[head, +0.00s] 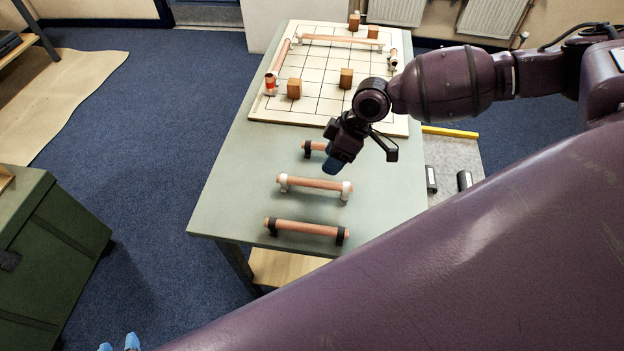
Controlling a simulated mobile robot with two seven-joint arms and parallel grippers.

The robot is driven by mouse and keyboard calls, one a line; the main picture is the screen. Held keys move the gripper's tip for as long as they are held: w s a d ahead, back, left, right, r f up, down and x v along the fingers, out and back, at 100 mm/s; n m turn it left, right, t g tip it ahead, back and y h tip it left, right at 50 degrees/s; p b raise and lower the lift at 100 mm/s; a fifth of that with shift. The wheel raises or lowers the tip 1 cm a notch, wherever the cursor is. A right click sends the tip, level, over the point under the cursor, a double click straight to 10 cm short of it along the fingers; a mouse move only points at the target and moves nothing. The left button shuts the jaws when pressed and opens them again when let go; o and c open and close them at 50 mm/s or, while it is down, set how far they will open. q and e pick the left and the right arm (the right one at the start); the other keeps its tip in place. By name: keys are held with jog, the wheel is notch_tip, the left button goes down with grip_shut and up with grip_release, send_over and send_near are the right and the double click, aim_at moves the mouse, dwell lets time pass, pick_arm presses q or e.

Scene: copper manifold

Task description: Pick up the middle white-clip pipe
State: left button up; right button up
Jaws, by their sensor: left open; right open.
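The middle copper pipe (315,183) with a white clip at each end lies crosswise on the grey-green table (225,190). A pipe with black clips (305,228) lies nearer the table's front edge. Another black-clip pipe (313,146) lies beyond the white-clip one, its right part hidden by my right gripper. My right gripper (363,159) is open and empty, above the table, a little beyond and right of the white-clip pipe. My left gripper (119,345) shows only its blue fingertips at the bottom left edge, apart and far from the pipes.
A gridded board (320,106) at the table's far end carries wooden blocks (346,78) and copper pipes along its edges. A green case (50,240) stands left on blue carpet. A grey surface with black parts (464,181) lies right of the table.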

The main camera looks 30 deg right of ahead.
aim_at(314, 180)
jog(key=x, duration=0.7)
jog(key=w+x, duration=0.1)
jog(key=x, duration=0.1)
jog(key=shift+f, duration=0.1)
jog(key=shift+a+f, duration=0.3)
jog(key=shift+f, duration=0.25)
grip_shut()
